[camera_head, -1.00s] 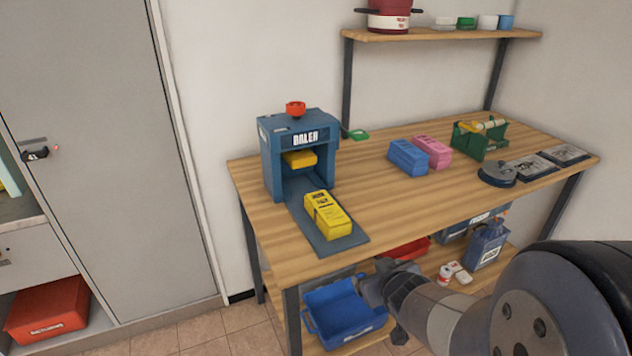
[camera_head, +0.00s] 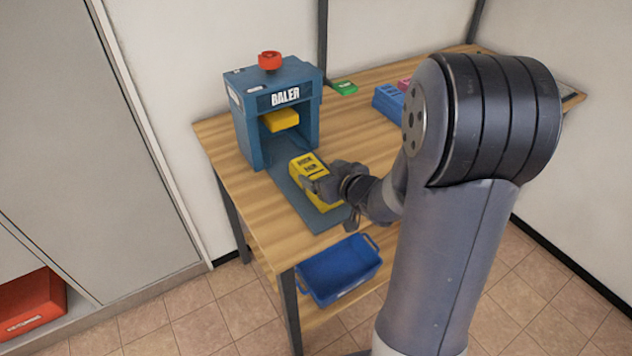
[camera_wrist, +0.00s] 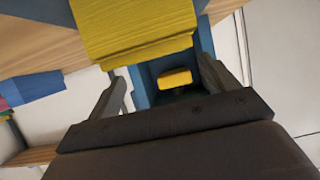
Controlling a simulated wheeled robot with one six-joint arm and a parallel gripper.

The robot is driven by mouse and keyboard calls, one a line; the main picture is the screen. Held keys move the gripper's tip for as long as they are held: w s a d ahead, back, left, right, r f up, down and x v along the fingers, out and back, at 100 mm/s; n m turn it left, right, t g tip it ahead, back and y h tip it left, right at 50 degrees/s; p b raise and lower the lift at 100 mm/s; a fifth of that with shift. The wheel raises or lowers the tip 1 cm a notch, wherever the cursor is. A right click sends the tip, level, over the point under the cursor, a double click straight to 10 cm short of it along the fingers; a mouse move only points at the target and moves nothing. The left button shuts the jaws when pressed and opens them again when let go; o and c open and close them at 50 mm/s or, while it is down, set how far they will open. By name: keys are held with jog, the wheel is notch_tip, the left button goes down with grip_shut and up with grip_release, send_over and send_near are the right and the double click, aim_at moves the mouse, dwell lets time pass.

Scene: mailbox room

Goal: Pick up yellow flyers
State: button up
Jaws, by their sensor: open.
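The yellow flyers (camera_head: 314,180) form a banded yellow bundle lying on the grey-blue tray of the blue baler (camera_head: 285,128). In the wrist view the yellow bundle (camera_wrist: 135,30) fills the top middle, close to the camera. My gripper (camera_head: 318,186) is at the right side of the bundle in the head view. My gripper also shows in the wrist view (camera_wrist: 160,88), with its two fingers spread apart and nothing between them except the view of the baler. I cannot tell whether a finger touches the bundle.
A yellow block (camera_head: 281,121) sits inside the baler, under a red knob (camera_head: 270,60). Blue blocks (camera_head: 388,101) and a green item (camera_head: 345,88) lie farther back on the wooden table (camera_head: 222,140). A blue bin (camera_head: 340,268) is below the table.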

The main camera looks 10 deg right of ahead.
aim_at(308, 164)
jog(key=x, duration=0.5)
jog(key=shift+a+r, duration=0.1)
jog(key=shift+a, duration=0.1)
